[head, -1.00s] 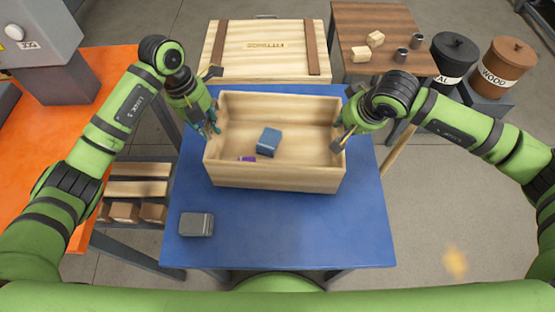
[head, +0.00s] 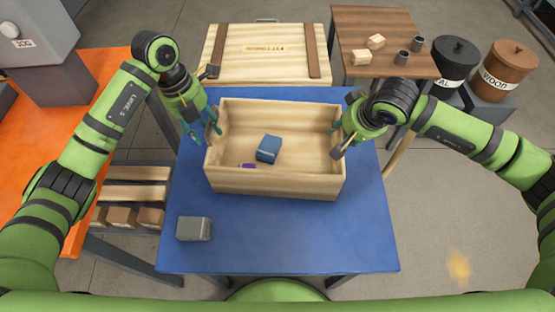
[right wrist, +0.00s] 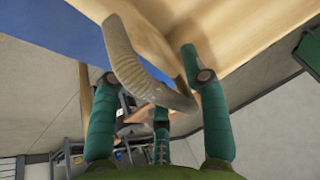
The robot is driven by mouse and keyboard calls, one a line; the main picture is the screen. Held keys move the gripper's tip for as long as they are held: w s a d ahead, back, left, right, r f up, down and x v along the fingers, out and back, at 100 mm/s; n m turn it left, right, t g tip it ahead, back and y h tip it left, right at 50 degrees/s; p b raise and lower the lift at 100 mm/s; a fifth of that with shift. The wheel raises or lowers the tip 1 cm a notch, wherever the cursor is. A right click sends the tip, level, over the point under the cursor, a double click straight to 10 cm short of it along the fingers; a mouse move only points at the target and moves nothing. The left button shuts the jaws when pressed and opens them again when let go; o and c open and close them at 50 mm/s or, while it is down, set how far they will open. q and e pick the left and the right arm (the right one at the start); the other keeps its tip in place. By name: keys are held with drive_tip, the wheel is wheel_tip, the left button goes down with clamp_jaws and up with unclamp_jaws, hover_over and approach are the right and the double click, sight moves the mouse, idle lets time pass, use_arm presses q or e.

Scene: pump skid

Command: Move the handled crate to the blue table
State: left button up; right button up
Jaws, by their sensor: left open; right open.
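The handled crate (head: 275,181) is an open, pale wooden box resting on the blue table (head: 290,240). A blue block (head: 268,149) and a small purple item (head: 247,166) lie inside it. My left gripper (head: 203,132) is open at the crate's left end, its fingers spread around that end's upper part; the left handle is hidden. My right gripper (head: 338,140) is open at the right end. In the right wrist view, a grey ribbed handle (right wrist: 140,70) on the crate passes between the spread fingers of my right gripper (right wrist: 147,65).
A grey block (head: 194,229) sits at the table's front left. A lidded wooden chest (head: 265,65) stands behind the table. A brown table (head: 385,20) with blocks and cups, and black (head: 453,65) and brown (head: 508,65) bins, stand back right. An orange surface (head: 30,190) is left.

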use_arm(q)
wheel_tip(320, 180, up, 10)
drive_tip(key=a, duration=0.2)
drive_tip(key=shift+f, duration=0.25)
use_arm(e)
drive_tip(key=v, duration=1.2)
drive_tip(key=shift+s, duration=0.1)
